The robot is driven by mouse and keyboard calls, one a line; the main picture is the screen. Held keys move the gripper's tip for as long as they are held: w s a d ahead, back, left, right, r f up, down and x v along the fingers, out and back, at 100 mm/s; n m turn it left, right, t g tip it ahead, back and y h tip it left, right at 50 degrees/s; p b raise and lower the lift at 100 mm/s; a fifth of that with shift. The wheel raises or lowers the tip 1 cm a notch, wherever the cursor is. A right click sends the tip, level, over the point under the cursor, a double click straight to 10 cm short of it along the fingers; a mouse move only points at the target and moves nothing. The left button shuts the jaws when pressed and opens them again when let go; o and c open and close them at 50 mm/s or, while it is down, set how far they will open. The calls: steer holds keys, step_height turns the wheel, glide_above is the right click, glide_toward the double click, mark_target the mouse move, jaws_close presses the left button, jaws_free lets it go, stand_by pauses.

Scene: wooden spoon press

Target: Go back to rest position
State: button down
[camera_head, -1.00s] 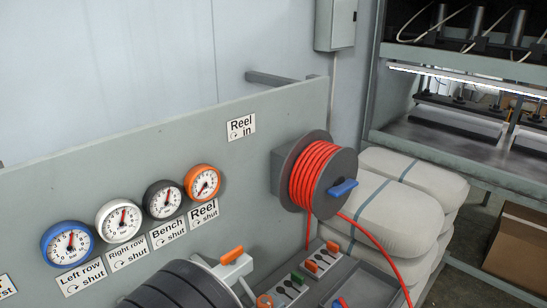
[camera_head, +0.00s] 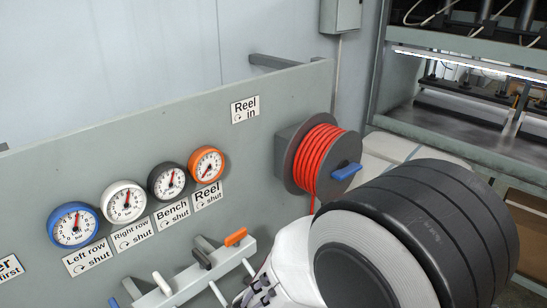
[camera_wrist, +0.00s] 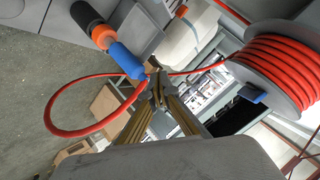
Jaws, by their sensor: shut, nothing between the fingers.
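My gripper (camera_wrist: 157,82) shows in the wrist view with its two brass-coloured fingers meeting at the tips, shut and empty. A blue nozzle-like fitting (camera_wrist: 126,60), with an orange collar and a black end, shows just left of the fingertips; I cannot tell whether they touch. A red hose loop (camera_wrist: 52,115) hangs at the left. The reel of red hose (camera_wrist: 272,62) is at the right; in the head view this reel (camera_head: 318,158) is on the grey panel (camera_head: 130,135). My arm fills the lower right of the head view and hides the gripper there.
Blue (camera_head: 73,225), white (camera_head: 124,202), black (camera_head: 166,181) and orange (camera_head: 206,164) gauges line the panel above labels. A valve bar with an orange lever (camera_head: 236,237) stands below. White sacks (camera_head: 390,147) and a metal rack (camera_head: 440,130) are behind my arm.

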steer(key=w+a+r+n+t+y, duration=0.2)
steer(key=w+a+r+n+y, duration=0.15)
steer(key=a+r+y, duration=0.3)
steer(key=s+a+r+n+y, duration=0.2)
steer(key=s+r+n+y, duration=0.25)
steer(key=r+n, duration=0.2)
steer(key=s+d+n+g+h, duration=0.1)
steer(key=s+d+n+g, duration=0.1)
steer(key=s+d, duration=0.4)
steer(key=s+d+n+g+h, duration=0.2)
steer(key=s+d, duration=0.5)
steer(key=s, duration=0.8)
steer(key=shift+s+d+f+n+g+h, duration=0.2)
steer(key=shift+s+d+n+g+h, duration=0.15)
steer(key=shift+n+g, duration=0.45)
